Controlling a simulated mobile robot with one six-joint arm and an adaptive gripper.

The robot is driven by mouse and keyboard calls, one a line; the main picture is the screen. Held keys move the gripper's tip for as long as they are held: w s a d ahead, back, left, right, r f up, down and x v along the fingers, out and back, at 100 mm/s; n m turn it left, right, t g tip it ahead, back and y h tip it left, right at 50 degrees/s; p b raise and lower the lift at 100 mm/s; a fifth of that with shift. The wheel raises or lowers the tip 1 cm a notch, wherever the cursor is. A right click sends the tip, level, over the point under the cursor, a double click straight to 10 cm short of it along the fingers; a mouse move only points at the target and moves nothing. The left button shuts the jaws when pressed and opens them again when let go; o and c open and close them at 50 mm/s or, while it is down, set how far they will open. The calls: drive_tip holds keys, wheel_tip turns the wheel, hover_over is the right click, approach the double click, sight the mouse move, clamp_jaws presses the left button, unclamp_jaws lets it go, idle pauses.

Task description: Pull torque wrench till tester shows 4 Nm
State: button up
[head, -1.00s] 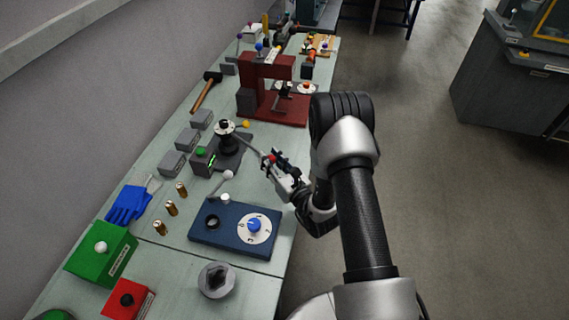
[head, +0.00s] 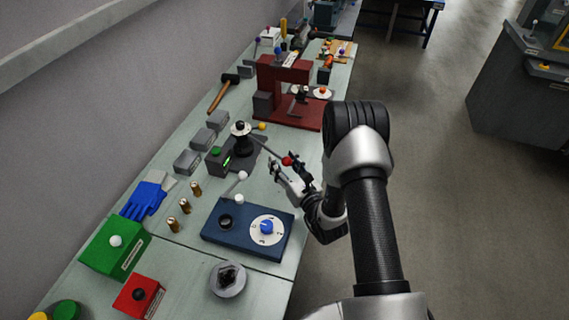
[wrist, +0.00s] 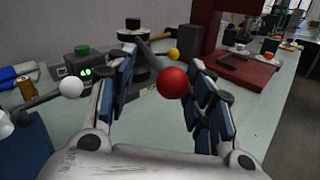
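The torque wrench is a dark bar with a red ball (head: 287,161) at its end. It runs from the black post of the tester toward my gripper (head: 289,163). The tester is a grey box (head: 218,162) with a green button and a lit green display, beside the black post (head: 242,141). In the wrist view the display (wrist: 86,72) shows green digits that look like 4.0. The red ball (wrist: 173,83) appears there between the spread fingers of my gripper (wrist: 165,55), with gaps visible on both sides. My gripper is open.
A blue plate with a dial (head: 222,240) lies in front of the tester, with a white-knobbed lever (head: 242,176) near it. A maroon press frame (head: 290,112) stands behind. Grey boxes (head: 188,162) line the left. The bench's right edge runs beneath my arm.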

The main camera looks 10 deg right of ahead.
drive_tip(key=shift+s+d, duration=0.1)
drive_tip(key=v, duration=1.1)
drive_tip(key=shift+s, duration=0.4)
